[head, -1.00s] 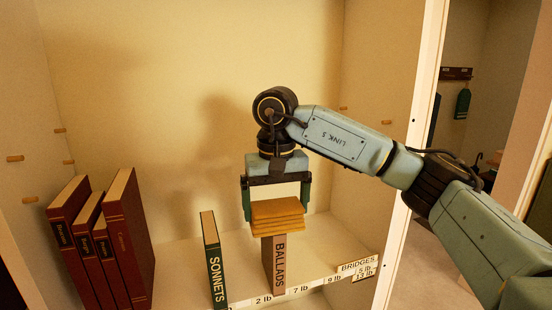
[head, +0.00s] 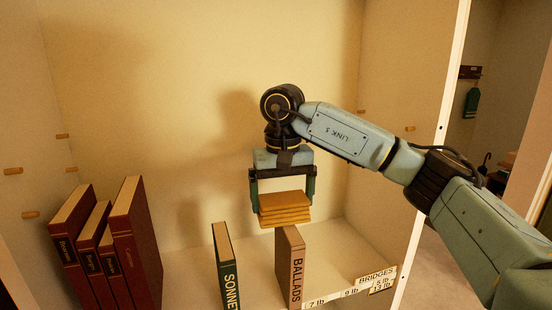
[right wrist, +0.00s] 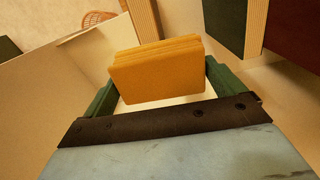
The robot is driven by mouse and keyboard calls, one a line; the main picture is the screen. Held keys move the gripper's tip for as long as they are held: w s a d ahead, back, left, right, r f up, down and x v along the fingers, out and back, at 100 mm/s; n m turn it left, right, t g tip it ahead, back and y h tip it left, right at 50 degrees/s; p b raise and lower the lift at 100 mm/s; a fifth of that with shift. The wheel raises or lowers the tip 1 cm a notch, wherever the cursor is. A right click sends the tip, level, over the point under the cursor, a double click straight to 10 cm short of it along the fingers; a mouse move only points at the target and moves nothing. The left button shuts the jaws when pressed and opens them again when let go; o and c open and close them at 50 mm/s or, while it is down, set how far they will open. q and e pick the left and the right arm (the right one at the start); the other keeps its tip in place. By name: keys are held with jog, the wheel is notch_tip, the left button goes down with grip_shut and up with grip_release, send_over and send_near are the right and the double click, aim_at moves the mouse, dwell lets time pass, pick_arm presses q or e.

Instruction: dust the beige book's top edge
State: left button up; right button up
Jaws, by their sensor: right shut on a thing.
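The beige book (head: 297,270), lettered BALLADS, stands upright on the shelf with its spine toward me. My right gripper (head: 284,193) is shut on a folded orange-yellow cloth (head: 285,209). It holds the cloth over the rear part of the book's top edge (head: 290,238); the front part of that edge is bare. I cannot tell whether the cloth touches the book. In the right wrist view the cloth (right wrist: 158,70) sits between the green fingers, and the book (right wrist: 143,18) shows beyond it. My left gripper is not in view.
A green SONNETS book (head: 225,265) stands close on the left. Several dark red books (head: 135,240) lean at the far left. Number labels and a BRIDGES label (head: 376,273) line the shelf's front edge. A white upright (head: 440,130) bounds the right side.

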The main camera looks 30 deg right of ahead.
jog(key=r+p, duration=0.1)
jog(key=r, duration=0.3)
jog(key=shift+s+p, duration=0.4)
jog(key=shift+w+r+p, duration=0.2)
jog(key=shift+r+p, duration=0.7)
jog(key=shift+r, duration=0.15)
jog(key=shift+s+r+p, duration=0.1)
jog(key=shift+r+p, duration=0.45)
jog(key=shift+r, duration=0.25)
jog(key=shift+f, duration=0.1)
